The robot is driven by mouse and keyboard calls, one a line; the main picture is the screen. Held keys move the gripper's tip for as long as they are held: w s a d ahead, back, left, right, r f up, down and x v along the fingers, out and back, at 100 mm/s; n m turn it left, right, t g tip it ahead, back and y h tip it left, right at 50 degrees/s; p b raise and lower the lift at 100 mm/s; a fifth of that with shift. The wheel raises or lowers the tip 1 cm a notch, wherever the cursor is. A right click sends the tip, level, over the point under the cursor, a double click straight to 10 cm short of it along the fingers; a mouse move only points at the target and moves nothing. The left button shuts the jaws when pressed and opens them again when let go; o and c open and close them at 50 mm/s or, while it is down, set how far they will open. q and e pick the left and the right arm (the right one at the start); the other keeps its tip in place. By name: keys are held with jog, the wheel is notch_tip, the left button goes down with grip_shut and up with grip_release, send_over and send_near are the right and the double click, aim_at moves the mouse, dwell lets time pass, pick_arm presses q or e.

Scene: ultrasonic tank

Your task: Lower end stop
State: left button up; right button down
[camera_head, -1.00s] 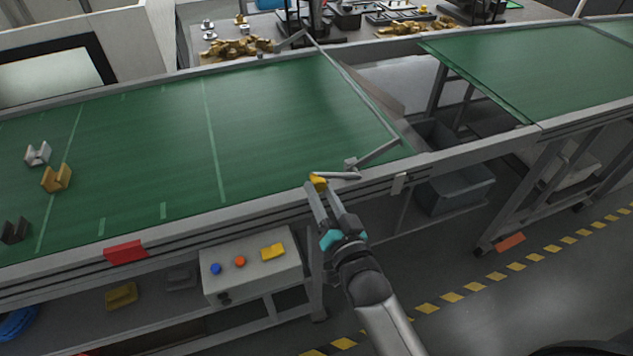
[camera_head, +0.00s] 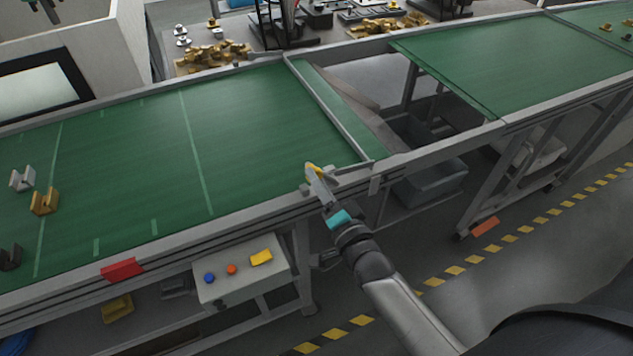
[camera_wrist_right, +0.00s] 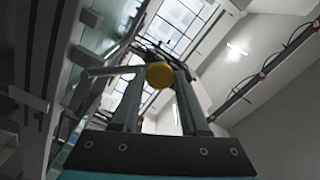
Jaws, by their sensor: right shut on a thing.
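The end stop (camera_head: 326,106) is a long grey bar that crosses the green belt (camera_head: 240,125) near its right end. It lies low along the belt, with a strip of green showing beyond it; I cannot tell whether it touches the surface. Its lever has a yellow knob (camera_head: 312,168) at the belt's near rail. My right gripper (camera_head: 315,174) is shut on the yellow knob. In the right wrist view the knob (camera_wrist_right: 160,75) sits between the two fingertips, with the grey lever arm (camera_wrist_right: 115,70) running left. My left gripper is not in view.
Grey and brass-coloured blocks (camera_head: 44,201) stand on the belt's left. A control box (camera_head: 240,270) with coloured buttons hangs below the near rail. A gap with a grey bin (camera_head: 430,185) below separates this belt from the right belt (camera_head: 500,65). Open floor lies at right.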

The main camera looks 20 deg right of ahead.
jog(key=shift+r, duration=0.1)
jog(key=shift+c, duration=2.1)
grip_release()
jog(key=shift+d, duration=0.1)
jog(key=s+b, duration=0.1)
jog(key=s, duration=1.4)
jog(key=shift+s+d, duration=0.15)
jog(key=shift+d, duration=0.05)
